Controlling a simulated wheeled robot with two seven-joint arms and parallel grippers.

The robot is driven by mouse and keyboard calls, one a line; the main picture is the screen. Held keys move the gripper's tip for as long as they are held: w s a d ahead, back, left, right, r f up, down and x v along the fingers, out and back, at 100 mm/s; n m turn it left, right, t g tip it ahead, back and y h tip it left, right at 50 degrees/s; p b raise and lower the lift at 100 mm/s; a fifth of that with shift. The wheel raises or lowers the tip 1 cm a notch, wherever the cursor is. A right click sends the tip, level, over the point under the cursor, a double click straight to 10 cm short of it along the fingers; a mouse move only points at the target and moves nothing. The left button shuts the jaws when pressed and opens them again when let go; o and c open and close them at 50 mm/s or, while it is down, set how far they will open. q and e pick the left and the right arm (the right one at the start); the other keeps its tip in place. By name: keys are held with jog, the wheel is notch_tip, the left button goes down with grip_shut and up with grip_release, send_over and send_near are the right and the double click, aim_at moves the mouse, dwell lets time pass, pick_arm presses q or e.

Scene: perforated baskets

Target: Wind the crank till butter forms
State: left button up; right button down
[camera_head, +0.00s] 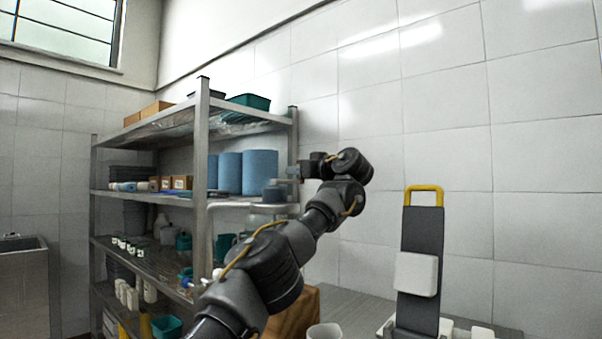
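My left arm reaches up from the bottom and bends left at the wrist. My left gripper (290,181) points left in front of the metal shelf unit. Its fingers are small and dark against the shelf, so I cannot tell whether they are open or shut. A dark blue-grey round piece (275,194) shows just below the fingertips; I cannot tell whether they touch it. A thin pale bent rod (232,205) runs left from there and may be a crank, but this is unclear. No butter is visible. My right gripper is not in view.
The metal shelf unit (203,150) holds blue cylinders (260,172), a green bin (249,101) and several small containers. A dark upright panel with a yellow top loop (424,188) and a white box (415,274) stands at right. A white cup (324,332) is at the bottom.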

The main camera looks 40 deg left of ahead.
pick_arm(q)
jog(key=shift+o, duration=0.6)
jog(key=shift+d, duration=0.1)
jog(key=shift+d+f, duration=0.1)
jog(key=shift+d, duration=0.1)
jog(key=b+v, duration=0.4)
jog(key=v, duration=0.6)
jog(key=shift+d, duration=0.15)
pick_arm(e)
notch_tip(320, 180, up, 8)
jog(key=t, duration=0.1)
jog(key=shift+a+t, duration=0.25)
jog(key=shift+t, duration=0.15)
